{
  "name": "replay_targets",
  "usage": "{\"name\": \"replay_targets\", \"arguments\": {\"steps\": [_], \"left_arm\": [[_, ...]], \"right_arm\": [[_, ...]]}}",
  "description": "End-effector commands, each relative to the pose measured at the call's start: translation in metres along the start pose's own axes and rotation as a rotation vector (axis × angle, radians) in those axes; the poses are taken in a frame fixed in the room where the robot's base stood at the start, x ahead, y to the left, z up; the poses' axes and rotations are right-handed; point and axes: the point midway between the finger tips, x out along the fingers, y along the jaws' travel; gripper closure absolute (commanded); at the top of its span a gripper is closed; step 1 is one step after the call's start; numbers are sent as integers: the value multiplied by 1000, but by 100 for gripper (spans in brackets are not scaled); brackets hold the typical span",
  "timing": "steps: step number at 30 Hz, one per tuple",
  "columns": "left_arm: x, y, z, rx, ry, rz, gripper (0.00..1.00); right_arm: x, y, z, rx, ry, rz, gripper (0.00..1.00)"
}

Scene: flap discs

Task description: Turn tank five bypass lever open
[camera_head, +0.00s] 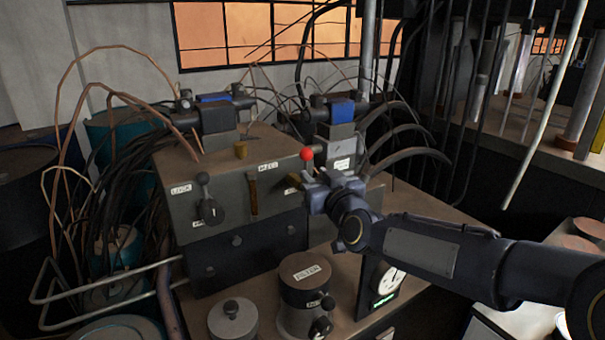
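A grey control box (230,180) on the bench carries several levers. One lever with a black ball knob (203,178) stands by a label reading LOCK. A slim brown lever (253,190) hangs near the box's front middle. A lever with a red ball knob (306,154) stands upright at the box's right end. I cannot tell from the labels which lever is the tank five bypass. My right gripper (312,190) is at the right end of the box, just below the red knob. Its fingers are small and partly hidden, so contact and opening are unclear. My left gripper is out of view.
A canister labelled FILTER (305,290) and a shorter lidded pot (233,318) stand in front of the box. A dial gauge (390,281) is below my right arm. Cables and hoses (400,155) crowd behind and left. Bare bench (430,212) shows at right.

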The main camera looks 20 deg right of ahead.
Motion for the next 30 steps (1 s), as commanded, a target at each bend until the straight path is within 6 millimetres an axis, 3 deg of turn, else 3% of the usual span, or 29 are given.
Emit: {"name": "replay_targets", "arguments": {"steps": [15, 26, 30], "left_arm": [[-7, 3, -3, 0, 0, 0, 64], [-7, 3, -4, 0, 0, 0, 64], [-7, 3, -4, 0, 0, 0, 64]], "right_arm": [[72, 2, -4, -6, 17, 9, 70], [80, 2, -4, -5, 17, 9, 70], [80, 2, -4, -5, 17, 9, 84]]}}
